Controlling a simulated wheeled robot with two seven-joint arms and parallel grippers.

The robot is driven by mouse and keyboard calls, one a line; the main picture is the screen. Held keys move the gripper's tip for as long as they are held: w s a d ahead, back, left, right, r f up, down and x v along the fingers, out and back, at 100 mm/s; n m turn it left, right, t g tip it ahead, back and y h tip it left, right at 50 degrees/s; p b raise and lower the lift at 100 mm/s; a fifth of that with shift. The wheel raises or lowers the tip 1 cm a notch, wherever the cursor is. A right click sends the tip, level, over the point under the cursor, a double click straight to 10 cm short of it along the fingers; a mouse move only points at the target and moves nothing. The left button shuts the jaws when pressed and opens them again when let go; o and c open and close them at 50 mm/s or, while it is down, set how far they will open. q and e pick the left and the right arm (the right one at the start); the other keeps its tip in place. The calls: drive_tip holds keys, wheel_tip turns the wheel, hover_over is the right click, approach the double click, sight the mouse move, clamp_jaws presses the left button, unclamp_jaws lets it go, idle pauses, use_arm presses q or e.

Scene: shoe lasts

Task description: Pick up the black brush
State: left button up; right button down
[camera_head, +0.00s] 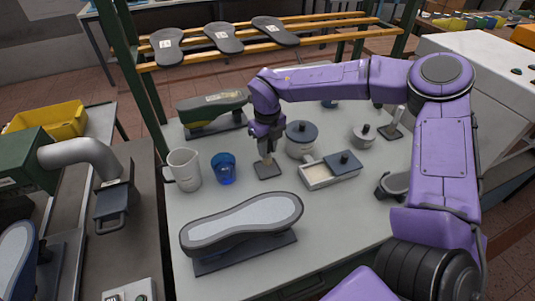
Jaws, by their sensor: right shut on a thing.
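My right gripper (266,150) reaches down from the purple arm onto the table. It is shut on a slim upright thing that looks like the brush (266,163). The gripper's fingers hide most of the thing, and its colour is hard to tell. Its lower end is over a small dark square base (268,173), and I cannot tell whether it touches it. My left gripper is not in view.
A white jug (184,170) and a blue cup (223,169) stand left of the gripper. A grey lidded pot (301,138) and a white tray (318,177) stand close on its right. A shoe last with a sole (243,222) lies in front.

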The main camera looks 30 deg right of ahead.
drive_tip(key=s+a+r+b, duration=0.4)
drive_tip(key=s+a+r, duration=0.3)
drive_tip(key=s+r, duration=0.3)
drive_tip(key=shift+s+a, duration=0.4)
drive_tip(key=shift+s, duration=0.5)
